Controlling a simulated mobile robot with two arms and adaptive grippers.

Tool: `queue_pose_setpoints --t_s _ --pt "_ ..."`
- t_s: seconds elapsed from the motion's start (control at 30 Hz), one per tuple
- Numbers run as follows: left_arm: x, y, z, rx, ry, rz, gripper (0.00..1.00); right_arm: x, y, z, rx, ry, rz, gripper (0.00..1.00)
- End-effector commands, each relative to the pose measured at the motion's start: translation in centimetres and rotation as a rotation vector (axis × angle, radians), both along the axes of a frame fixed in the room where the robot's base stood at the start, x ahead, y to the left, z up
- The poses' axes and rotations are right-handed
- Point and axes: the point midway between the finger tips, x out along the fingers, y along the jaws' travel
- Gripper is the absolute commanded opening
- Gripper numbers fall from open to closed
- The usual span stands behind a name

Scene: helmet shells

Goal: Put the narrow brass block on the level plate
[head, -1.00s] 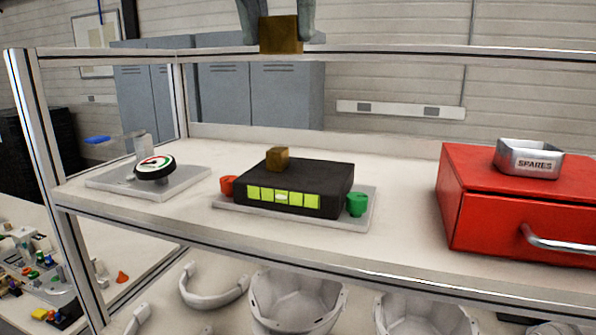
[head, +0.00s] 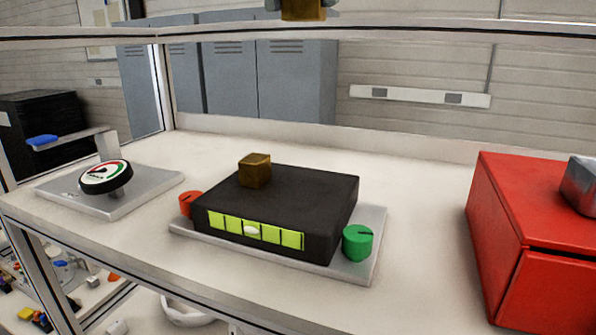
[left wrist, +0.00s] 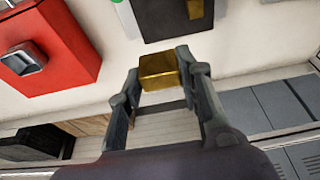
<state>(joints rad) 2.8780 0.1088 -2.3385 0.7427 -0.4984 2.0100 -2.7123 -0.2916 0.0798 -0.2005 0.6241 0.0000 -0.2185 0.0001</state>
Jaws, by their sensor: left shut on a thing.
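My left gripper (head: 303,8) is at the top edge of the head view, mostly cut off, shut on a brass block (head: 303,12). In the left wrist view the held block (left wrist: 158,72) sits between the two fingers, apart from the plate. The level plate (head: 300,196) is a black slab on a grey base on the shelf. A yellow-green vial (head: 268,233) on its front shows a white bubble near the middle. A second brass block (head: 255,170) stands on the plate's back left. My right gripper is out of view.
A red knob (head: 187,203) and a green knob (head: 358,243) flank the plate. A gauge (head: 106,176) on a grey base (head: 150,190) stands left. A red case (head: 520,225) with a metal tray (head: 582,185) stands right. A shelf rail (head: 400,35) crosses above.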

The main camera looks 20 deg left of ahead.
Motion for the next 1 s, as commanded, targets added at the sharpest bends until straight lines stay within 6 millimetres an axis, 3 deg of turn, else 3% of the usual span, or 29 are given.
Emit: queue_pose_setpoints --t_s 0.23,0.47,0.67,1.0 --pt "0.2 0.0 -1.6 -0.001 0.027 -0.006 0.00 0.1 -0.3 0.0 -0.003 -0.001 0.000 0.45" --pt "0.0 0.1 -2.9 -0.003 0.003 -0.006 0.00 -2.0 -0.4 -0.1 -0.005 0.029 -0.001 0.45" --pt "0.0 0.1 -6.1 -0.003 0.004 -0.006 0.00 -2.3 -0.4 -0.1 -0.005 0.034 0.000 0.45" --pt "0.0 0.1 -14.2 -0.001 0.006 -0.003 0.00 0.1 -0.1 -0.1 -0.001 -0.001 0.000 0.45"
